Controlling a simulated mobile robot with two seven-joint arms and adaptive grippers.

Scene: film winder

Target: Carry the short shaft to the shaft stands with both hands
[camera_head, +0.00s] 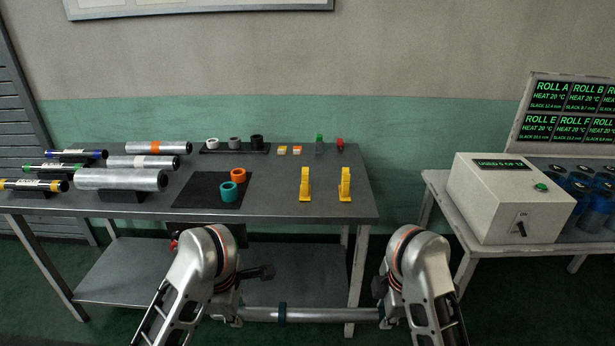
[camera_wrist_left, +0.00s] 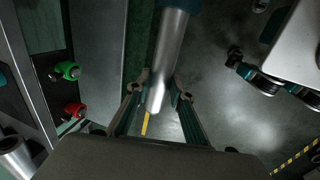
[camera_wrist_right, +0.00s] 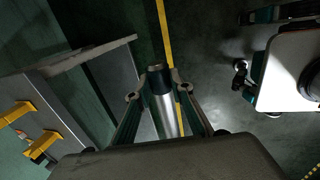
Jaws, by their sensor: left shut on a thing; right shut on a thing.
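The short shaft (camera_head: 335,314) is a grey metal rod with a dark band near its left part. It is held roughly level, in front of and below the table's front edge. My left gripper (camera_head: 236,316) is shut on its left end, and my right gripper (camera_head: 386,316) on its right end. The shaft passes between the fingers in the left wrist view (camera_wrist_left: 170,45) and in the right wrist view (camera_wrist_right: 167,118). Two yellow shaft stands, left (camera_head: 305,186) and right (camera_head: 344,186), stand upright and empty on the table's right part.
The grey table (camera_head: 270,203) carries several film rolls (camera_head: 120,180) at left. A black mat (camera_head: 200,190) holds orange and teal rings; a dark tray (camera_head: 262,151) holds more rings. A control box (camera_head: 500,195) sits on a right-hand table.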

